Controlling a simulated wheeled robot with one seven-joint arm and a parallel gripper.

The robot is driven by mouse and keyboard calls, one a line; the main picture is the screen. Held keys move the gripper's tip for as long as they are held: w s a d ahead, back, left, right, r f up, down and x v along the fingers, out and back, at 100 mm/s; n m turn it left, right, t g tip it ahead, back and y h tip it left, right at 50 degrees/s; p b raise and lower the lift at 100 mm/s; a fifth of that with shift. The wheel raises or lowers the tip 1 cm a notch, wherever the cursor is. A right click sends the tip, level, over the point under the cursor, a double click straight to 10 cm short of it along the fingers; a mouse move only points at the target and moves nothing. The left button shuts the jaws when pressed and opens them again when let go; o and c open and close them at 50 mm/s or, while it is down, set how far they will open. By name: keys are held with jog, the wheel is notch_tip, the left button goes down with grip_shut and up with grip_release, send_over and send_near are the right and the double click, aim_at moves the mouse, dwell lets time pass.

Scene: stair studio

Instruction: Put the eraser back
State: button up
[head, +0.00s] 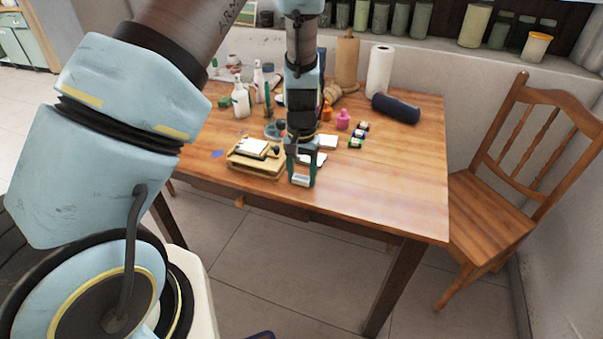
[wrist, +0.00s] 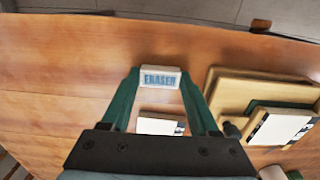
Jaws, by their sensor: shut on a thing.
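My gripper (head: 301,168) is shut on a white eraser (head: 300,180) near the front edge of the table. In the wrist view, the eraser (wrist: 160,77) sits between the two green fingertips with its blue ERASER lettering showing. A wooden tray (wrist: 223,95) lies to the right of the fingers in that view. In the head view, the tray (head: 243,163) is just left of my gripper. It holds a white-topped block (wrist: 280,128) and a dark green item (wrist: 268,104). Whether the eraser touches the table is unclear.
The wooden table (head: 390,170) is bare to the right. A white block (wrist: 160,124) lies behind the eraser. A chair (head: 500,215) is at right.

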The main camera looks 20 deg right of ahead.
aim_at(302, 178)
jog(key=shift+f, duration=0.15)
jog(key=o, duration=1.2)
notch_tip(302, 178, up, 12)
jog(key=b, duration=0.2)
jog(key=s+a+r+n, duration=0.1)
jog(key=a+r+n, duration=0.1)
jog(key=a, duration=0.8)
jog(key=s+a+r+n+t, duration=0.1)
jog(key=a+n, duration=0.2)
jog(key=a, duration=0.7)
jog(key=s+a+r+n, duration=0.2)
jog(key=a, duration=0.8)
jog(key=shift+a+r+t+p, duration=0.1)
jog(key=shift+r+t+p, duration=0.2)
jog(key=shift+r, duration=0.05)
